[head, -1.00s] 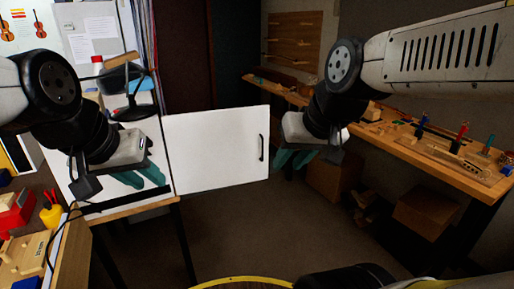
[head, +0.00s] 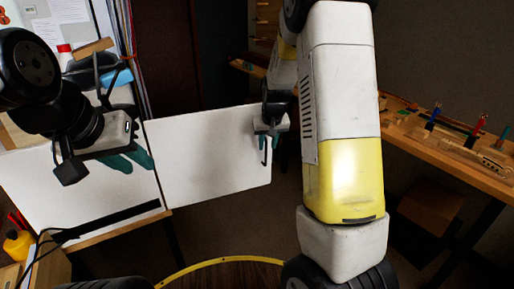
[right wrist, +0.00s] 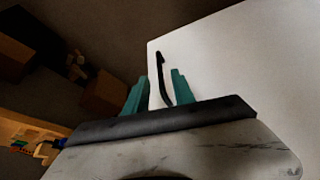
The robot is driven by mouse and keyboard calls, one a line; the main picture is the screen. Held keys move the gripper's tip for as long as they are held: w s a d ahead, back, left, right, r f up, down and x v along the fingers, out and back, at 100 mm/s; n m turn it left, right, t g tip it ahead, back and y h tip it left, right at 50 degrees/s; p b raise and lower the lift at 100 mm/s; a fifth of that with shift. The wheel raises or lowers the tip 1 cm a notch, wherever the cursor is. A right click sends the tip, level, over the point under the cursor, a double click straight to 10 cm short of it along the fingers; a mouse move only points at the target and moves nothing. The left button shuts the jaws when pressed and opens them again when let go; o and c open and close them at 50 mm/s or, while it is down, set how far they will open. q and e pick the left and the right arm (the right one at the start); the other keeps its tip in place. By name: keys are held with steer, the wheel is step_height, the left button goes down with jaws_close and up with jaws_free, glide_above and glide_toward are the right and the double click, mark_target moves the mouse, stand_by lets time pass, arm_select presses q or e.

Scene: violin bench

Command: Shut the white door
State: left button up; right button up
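The white door (head: 205,165) stands open, swung out to the right from the white cabinet at left. Its black bar handle (head: 265,152) is near its free right edge. My right gripper (head: 267,138) is at the handle. In the right wrist view, the teal fingers of this gripper (right wrist: 158,92) are apart, with the handle (right wrist: 162,75) between them and a gap on either side. The white door (right wrist: 250,70) fills the right of that view. My left gripper (head: 130,158) is over the white surface at left, its teal fingers apart and empty.
A wooden workbench (head: 440,145) with tools runs along the right wall, with a cardboard box (head: 428,208) below. A yellow-rimmed round thing (head: 220,262) is at the bottom. A yellow bottle (head: 17,245) stands at lower left. Dark floor is clear below the door.

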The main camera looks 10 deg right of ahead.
mark_target(266, 152)
steer(key=x, duration=0.6)
steer(key=shift+w+f, duration=0.1)
steer(key=shift+f, duration=0.3)
jaws_close()
stand_by(1.0)
